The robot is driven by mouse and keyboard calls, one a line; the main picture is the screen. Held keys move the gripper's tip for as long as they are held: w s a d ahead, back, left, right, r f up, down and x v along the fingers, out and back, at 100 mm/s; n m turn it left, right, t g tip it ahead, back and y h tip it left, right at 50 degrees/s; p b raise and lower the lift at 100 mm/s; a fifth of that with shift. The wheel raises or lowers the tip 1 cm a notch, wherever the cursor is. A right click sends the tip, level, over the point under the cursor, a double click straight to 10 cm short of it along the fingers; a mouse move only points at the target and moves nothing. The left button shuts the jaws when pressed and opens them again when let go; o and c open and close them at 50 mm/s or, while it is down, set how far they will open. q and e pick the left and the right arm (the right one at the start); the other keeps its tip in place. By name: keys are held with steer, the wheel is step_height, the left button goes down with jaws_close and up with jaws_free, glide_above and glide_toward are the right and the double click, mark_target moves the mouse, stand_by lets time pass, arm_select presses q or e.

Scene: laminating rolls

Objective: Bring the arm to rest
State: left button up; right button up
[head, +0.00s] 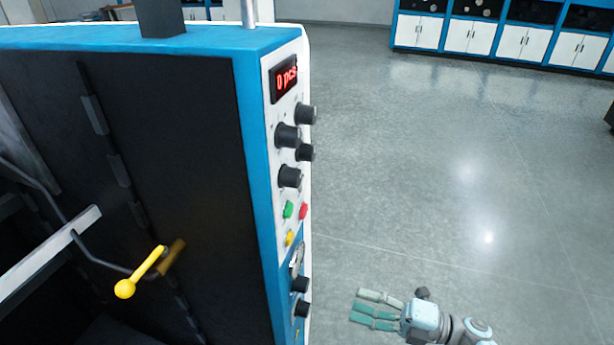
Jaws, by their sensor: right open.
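My right gripper (376,311) shows at the bottom of the head view, right of the machine. Its green-grey fingers point left, are apart from each other and hold nothing. It hangs over the grey floor, and a gap shows between its fingertips and the machine's control panel in the picture. Part of my right arm shows behind it at the lower right. My left gripper is not in the view.
A blue and black machine (254,130) fills the left side. Its white panel carries a red display (285,80), dark knobs and coloured buttons. A yellow-handled lever (140,273) sticks out in front. Blue-framed cabinets (498,42) stand far back. The floor (450,170) between is clear.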

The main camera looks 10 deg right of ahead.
steer(key=w+d+f+m+t+h, duration=0.5)
steer(key=w+d+m+h, duration=0.15)
steer(key=d+m, duration=0.2)
steer(key=s+d+f+m+g+h, duration=0.1)
steer(key=s+d+f+m+h, duration=0.3)
steer(key=f, duration=0.3)
steer(key=s+d+f+m+g+h, duration=0.1)
steer(key=d+f+m+h, duration=0.35)
steer(key=f+m, duration=0.3)
steer(key=s+f+m+g+h, duration=0.3)
steer(key=s+f+m+g, duration=0.25)
steer(key=s+f, duration=0.85)
steer(key=s+a+f+m+g, duration=0.1)
steer(key=s+a+f+g, duration=0.1)
steer(key=s+a, duration=0.2)
steer(key=s+a+f+m+g+y, duration=0.1)
steer(key=s+a, duration=0.3)
steer(key=s, duration=0.5)
steer(key=s+a+f+m+g, duration=0.1)
steer(key=s+a+f+g, duration=0.2)
steer(key=s, duration=0.4)
steer(key=shift+s+a+f+y+b, duration=0.35)
steer(key=shift+a+f, duration=0.1)
steer(key=shift+a, duration=0.1)
